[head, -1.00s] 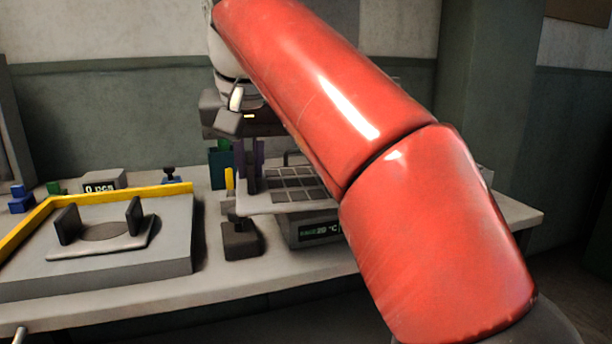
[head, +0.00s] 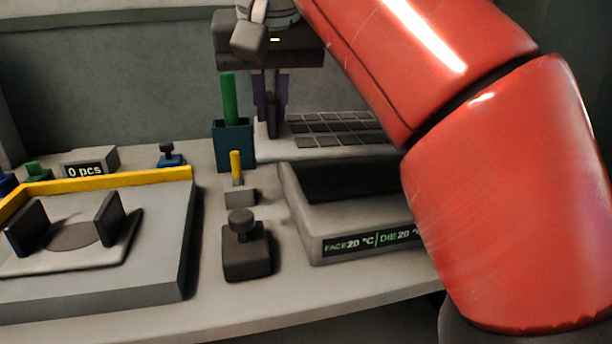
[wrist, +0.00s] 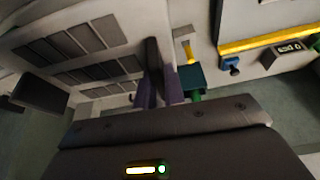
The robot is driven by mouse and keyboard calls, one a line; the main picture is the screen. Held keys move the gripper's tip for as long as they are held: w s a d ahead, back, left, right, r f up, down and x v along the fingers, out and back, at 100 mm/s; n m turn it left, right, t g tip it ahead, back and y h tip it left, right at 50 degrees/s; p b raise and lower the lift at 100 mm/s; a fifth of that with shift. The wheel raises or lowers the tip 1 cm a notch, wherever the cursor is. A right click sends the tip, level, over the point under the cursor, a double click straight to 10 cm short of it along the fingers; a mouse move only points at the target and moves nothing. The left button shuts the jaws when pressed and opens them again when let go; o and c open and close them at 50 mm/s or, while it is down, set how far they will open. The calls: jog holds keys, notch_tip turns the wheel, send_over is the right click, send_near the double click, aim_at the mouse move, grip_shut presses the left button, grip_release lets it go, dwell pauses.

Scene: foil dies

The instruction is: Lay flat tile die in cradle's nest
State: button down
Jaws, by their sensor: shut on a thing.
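The flat tile die (head: 310,152) is a pale plate with rows of dark tiles and an upright dark handle at its left end. My gripper (head: 271,108) is shut on that handle, its purple fingers on either side. The plate also fills the left of the wrist view (wrist: 128,52). The cradle (head: 322,225) is a grey box with a temperature display. Its dark recess, the nest (head: 345,182), shows empty where visible. The die appears behind or above the cradle's back edge; its height is hard to tell. My red arm hides the right side of both.
A teal holder with a green stick (head: 234,145) stands close left of my gripper. A yellow-handled block (head: 240,196) and a dark knobbed block (head: 246,255) stand left of the cradle. Farther left are a yellow-fenced platform (head: 165,265), a blue knobbed block (head: 170,157) and a counter (head: 90,162).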

notch_tip(320, 180, down, 9)
jog(key=b, duration=0.2)
jog(key=shift+r, duration=0.2)
jog(key=c, duration=1.5)
grip_release()
